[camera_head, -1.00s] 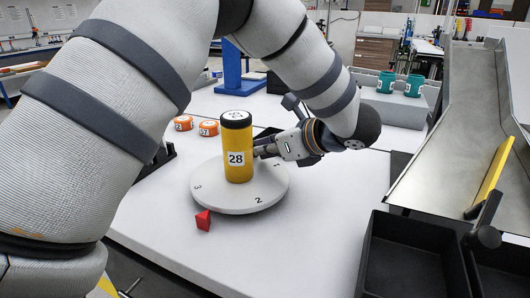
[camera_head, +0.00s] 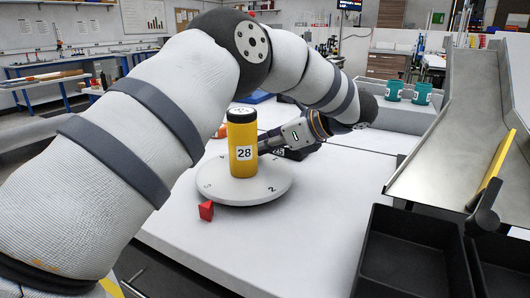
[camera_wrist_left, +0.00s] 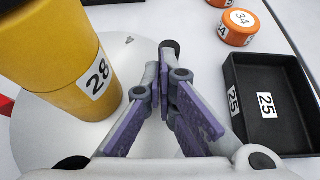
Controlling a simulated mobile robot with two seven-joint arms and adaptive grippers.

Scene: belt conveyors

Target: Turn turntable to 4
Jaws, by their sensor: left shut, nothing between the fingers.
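The round pale turntable (camera_head: 225,195) stands on the white table with a yellow cylinder (camera_head: 243,160), black-capped and labelled 28, upright on it. A red wedge (camera_head: 206,210) is at its front-left edge. My left gripper (camera_head: 264,147) is shut and empty, low over the disc just right of the cylinder. The left wrist view shows its fingers (camera_wrist_left: 168,62) together, apart from the cylinder (camera_wrist_left: 62,55), over the turntable (camera_wrist_left: 40,142). My right gripper is not in view.
A black box labelled 25 (camera_wrist_left: 268,103) and an orange puck labelled 34 (camera_wrist_left: 238,27) lie beside the turntable. A metal chute (camera_head: 445,130) and black bins (camera_head: 410,255) are at the right. Teal cups (camera_head: 422,94) stand behind. The table's front is clear.

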